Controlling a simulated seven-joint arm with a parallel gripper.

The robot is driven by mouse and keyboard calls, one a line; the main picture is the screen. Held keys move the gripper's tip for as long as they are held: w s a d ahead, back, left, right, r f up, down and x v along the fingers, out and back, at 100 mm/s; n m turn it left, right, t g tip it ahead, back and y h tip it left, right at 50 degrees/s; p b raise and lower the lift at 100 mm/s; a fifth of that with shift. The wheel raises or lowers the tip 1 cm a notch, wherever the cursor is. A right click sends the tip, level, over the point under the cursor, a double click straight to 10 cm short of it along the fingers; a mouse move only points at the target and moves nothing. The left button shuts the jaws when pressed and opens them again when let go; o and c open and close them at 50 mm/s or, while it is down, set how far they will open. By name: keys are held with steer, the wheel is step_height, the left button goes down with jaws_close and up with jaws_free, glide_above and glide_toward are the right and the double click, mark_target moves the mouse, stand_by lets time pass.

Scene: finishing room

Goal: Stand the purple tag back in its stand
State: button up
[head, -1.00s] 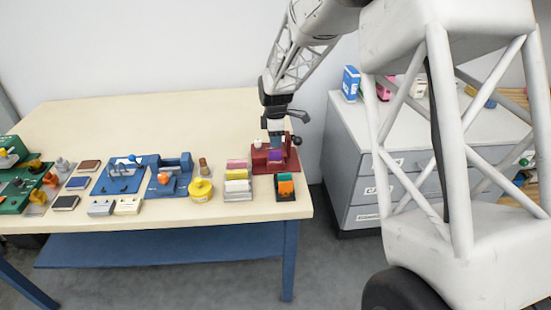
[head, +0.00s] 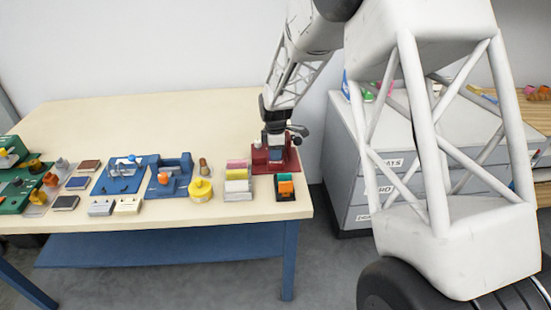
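My gripper (head: 275,147) points straight down at the red fixture (head: 288,165) near the table's right end. Its fingers are small and dark here, and I cannot tell whether they are open or shut. The purple tag is not clearly visible now; the gripper's end covers the spot on the red fixture where it showed before. A small black stand (head: 285,197) holding orange and green tags (head: 285,184) is just in front of the red fixture. Left of it are light holders (head: 237,198) with pink, yellowish and white tops. I cannot tell which stand belongs to the purple tag.
A yellow round container (head: 200,190) and blue fixtures (head: 125,178) stand to the left. Further left are dark pads (head: 65,203) and a green fixture (head: 15,190). The back of the table (head: 150,120) is clear. A grey drawer cabinet (head: 345,150) stands right of the table.

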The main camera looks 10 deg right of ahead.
jaws_close()
steer(key=shift+r, duration=0.2)
steer(key=shift+r, duration=3.55)
steer(key=shift+s, duration=0.1)
steer(key=s+d, duration=0.1)
steer(key=s, duration=0.7)
steer(key=shift+d+f, duration=0.35)
steer(key=shift+d, duration=0.05)
